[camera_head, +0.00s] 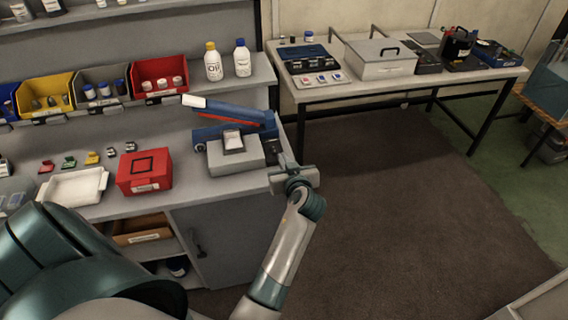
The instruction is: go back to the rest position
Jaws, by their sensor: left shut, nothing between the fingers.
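My left gripper (282,160) is at the right front corner of the grey workbench (200,205), with its arm reaching up from the bottom of the picture. Its fingers are shut with nothing seen between them. They point toward the bench, next to a grey box (238,160) with a small white-framed piece (233,142) on top. Whether the gripper touches the bench edge cannot be told. My right gripper is not in view.
A blue lever device (240,117) stands behind the grey box. A red box (144,172) and white tray (75,187) are on the bench's left. A side table (420,85) holds several cases at the back right. The brown floor (400,220) is clear.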

